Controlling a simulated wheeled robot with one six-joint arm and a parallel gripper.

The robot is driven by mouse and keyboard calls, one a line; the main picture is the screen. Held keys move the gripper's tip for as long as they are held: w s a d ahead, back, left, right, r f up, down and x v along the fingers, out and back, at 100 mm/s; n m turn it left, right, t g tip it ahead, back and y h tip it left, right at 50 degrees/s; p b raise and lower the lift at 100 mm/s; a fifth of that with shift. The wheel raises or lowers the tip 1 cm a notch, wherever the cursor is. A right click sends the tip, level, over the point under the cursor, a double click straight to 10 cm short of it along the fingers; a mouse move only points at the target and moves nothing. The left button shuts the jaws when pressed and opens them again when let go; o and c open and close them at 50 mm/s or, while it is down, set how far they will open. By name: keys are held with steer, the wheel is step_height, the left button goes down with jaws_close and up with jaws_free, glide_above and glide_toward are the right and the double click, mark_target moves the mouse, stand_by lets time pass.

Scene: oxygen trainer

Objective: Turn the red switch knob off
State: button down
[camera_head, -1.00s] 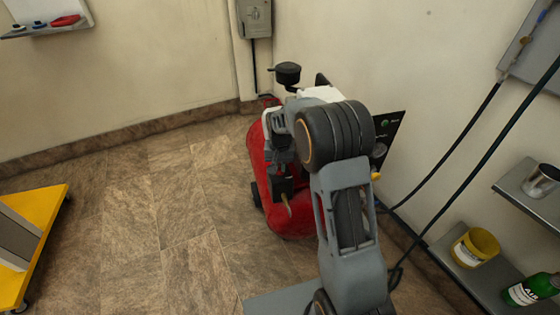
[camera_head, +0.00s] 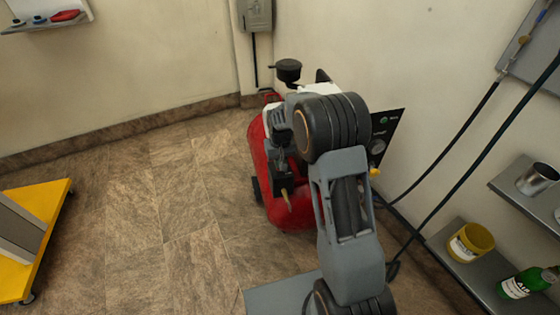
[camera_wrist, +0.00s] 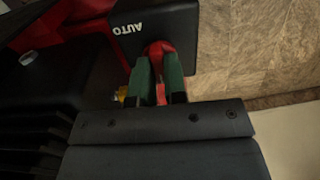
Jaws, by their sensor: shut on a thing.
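In the wrist view, the red switch knob (camera_wrist: 159,50) is on a black switch box (camera_wrist: 183,28) marked AUTO, whose lettering appears upside down. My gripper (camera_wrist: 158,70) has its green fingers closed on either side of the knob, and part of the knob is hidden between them. In the head view, the switch sits among the parts of the red compressor (camera_head: 262,148), and my arm covers much of that area. I cannot make out the knob there.
Dark hoses (camera_head: 452,145) hang along the wall. A yellow platform (camera_head: 48,207) stands at left. The floor between is clear.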

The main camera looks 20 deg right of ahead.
steer(key=c, duration=1.2)
jaws_free()
steer(key=shift+o, duration=0.2)
step_height(320, 180, up, 14)
steer(key=p, duration=0.3)
steer(key=shift+f, duration=0.1)
